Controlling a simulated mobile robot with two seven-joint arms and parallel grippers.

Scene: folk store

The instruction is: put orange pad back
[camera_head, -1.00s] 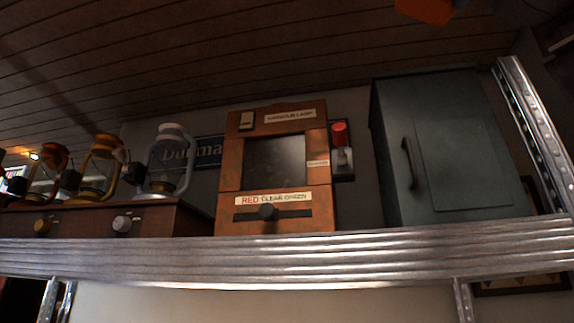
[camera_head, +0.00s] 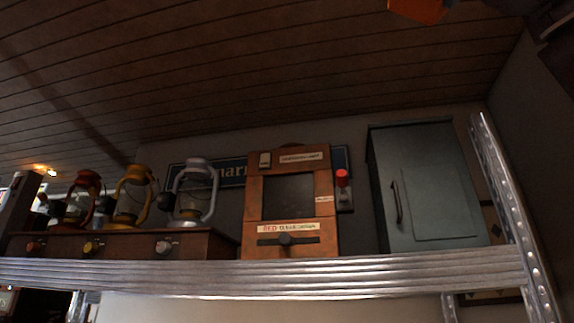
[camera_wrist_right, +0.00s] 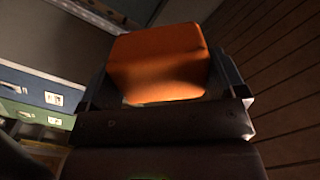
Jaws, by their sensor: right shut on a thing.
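The orange pad (camera_wrist_right: 158,60) is held between the dark fingers of my right gripper (camera_wrist_right: 165,78) in the right wrist view. It looks like a soft block with rounded corners, and the fingers close on its two sides. In the head view only the lower part of the orange pad (camera_head: 418,10) shows at the top edge, right of centre, raised above the shelf and apart from it. Dark parts beside it there seem to be my right arm. My left gripper is not in view.
A metal shelf (camera_head: 300,279) crosses the head view. On it stand several lanterns on a wooden box (camera_head: 120,244), a wooden cabinet (camera_head: 290,205) labelled RED, and a grey-green metal cabinet (camera_head: 430,190) with its door shut. An upright metal post (camera_head: 500,185) stands at right.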

